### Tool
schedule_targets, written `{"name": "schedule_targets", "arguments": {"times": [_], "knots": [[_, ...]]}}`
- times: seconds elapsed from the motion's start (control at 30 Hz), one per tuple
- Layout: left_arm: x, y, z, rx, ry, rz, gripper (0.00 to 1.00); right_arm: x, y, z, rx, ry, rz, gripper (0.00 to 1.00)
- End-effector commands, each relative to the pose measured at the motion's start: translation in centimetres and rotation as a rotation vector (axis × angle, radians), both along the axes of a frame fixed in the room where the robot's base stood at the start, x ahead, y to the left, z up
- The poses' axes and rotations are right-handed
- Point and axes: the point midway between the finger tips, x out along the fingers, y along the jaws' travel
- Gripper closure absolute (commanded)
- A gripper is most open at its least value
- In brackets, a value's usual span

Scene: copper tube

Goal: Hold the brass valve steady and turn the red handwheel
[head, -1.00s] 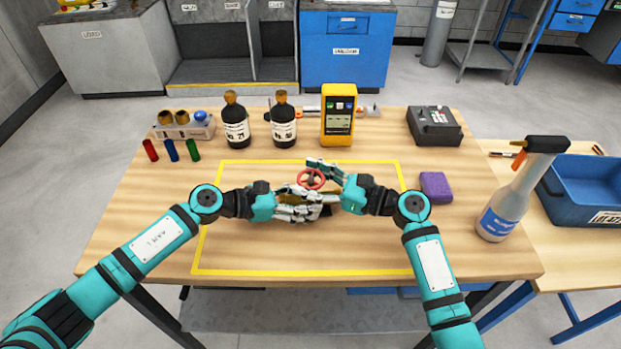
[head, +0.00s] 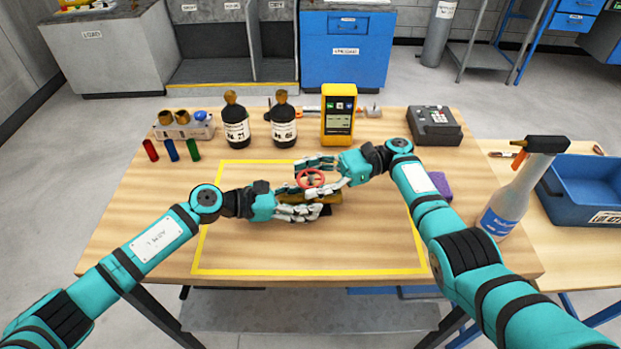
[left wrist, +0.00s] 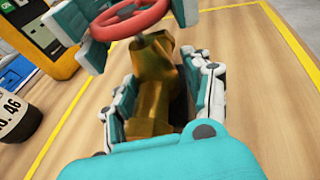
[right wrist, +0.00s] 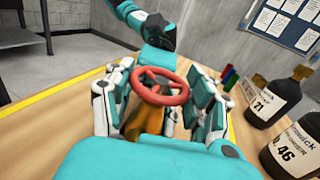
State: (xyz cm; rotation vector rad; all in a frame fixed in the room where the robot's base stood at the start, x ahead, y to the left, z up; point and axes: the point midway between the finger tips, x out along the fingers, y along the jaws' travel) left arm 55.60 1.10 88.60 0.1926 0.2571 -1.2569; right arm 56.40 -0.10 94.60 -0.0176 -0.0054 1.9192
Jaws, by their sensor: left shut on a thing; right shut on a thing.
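The brass valve (head: 328,198) lies inside the yellow-outlined area of the table, its body partly hidden by fingers. Its red handwheel (head: 309,188) sits on top on a short stem. My left gripper (head: 306,207) comes in from the left and is shut on the valve body; the left wrist view shows the brass body (left wrist: 152,85) between its fingers. My right gripper (head: 311,176) comes in from the upper right and is shut on the handwheel, with fingers on either side of it. The right wrist view shows the red wheel (right wrist: 160,98) between those fingers.
Two dark bottles (head: 236,127), a yellow meter (head: 338,128) and a grey device (head: 434,125) stand along the back. A purple sponge (head: 440,184) is partly behind my right arm. A spray bottle (head: 507,205) stands at right. The front of the outlined area is clear.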

Motion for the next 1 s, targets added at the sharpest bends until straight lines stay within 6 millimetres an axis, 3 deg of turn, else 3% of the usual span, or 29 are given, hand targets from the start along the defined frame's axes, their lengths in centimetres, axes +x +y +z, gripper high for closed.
{"name": "schedule_targets", "arguments": {"times": [0.73, 0.77, 0.93, 1.0], "knots": [[-0.33, -0.19, -0.16, 0.001, 0.004, -0.009, 0.68, -0.2, -0.07, -0.1, -0.002, 0.009, 0.062, 0.76], [-0.33, -0.19, -0.17, 0.001, 0.004, -0.009, 0.68, -0.21, -0.07, -0.1, -0.002, 0.009, 0.062, 0.43], [-0.31, -0.17, -0.18, 0.001, 0.005, -0.008, 0.68, -0.2, -0.05, -0.04, 0.0, 0.007, 0.063, 0.21], [-0.29, -0.16, -0.19, 0.001, 0.005, -0.008, 0.68, -0.19, -0.05, -0.02, 0.0, 0.007, 0.063, 0.19]]}}
